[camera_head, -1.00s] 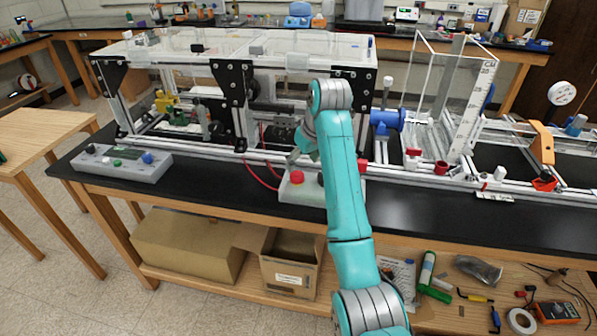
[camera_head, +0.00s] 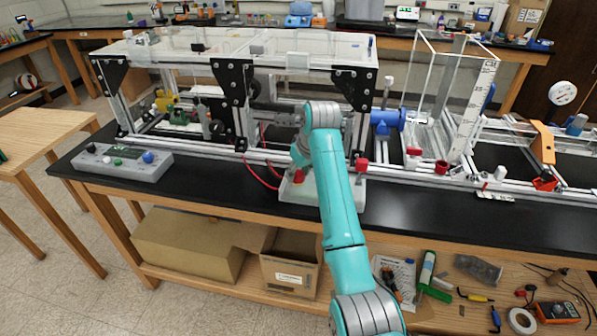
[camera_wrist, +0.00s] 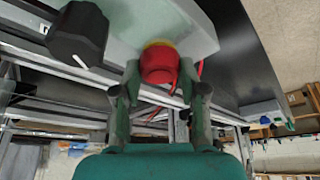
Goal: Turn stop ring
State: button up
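The red stop button (camera_wrist: 158,64) with a yellow ring (camera_wrist: 159,44) at its base sits on a pale control box (camera_wrist: 190,30) in the wrist view. In the head view the button (camera_head: 299,176) shows on the pale box (camera_head: 318,192) at the bench's front edge, partly covered by my arm. My gripper (camera_wrist: 159,78) is open, with one finger on each side of the red button. Small gaps show between button and fingers. How deep the fingers reach is hard to tell. A black knob (camera_wrist: 78,33) with a white pointer line sits beside the button on the same box.
The extrusion frame (camera_head: 230,85) with clear panels stands right behind the box. Red cables (camera_head: 262,176) run left of the box. A grey console (camera_head: 122,163) stands at the bench's left. Bare black bench top (camera_head: 430,203) lies to the right.

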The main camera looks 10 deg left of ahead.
jog(key=shift+c, duration=0.7)
jog(key=shift+m, duration=0.3)
jog(key=m, duration=0.2)
jog(key=m+t+h, duration=0.1)
jog(key=m, duration=0.1)
jog(key=shift+a+h, duration=0.15)
jog(key=shift+h, duration=0.15)
jog(key=shift+s+m+h, duration=0.1)
jog(key=shift+m+h, duration=0.4)
jog(key=shift+m, duration=0.9)
jog(key=shift+m+h, duration=0.5)
jog(key=shift+m, duration=0.9)
jog(key=o, duration=1.1)
jog(key=shift+o, duration=0.2)
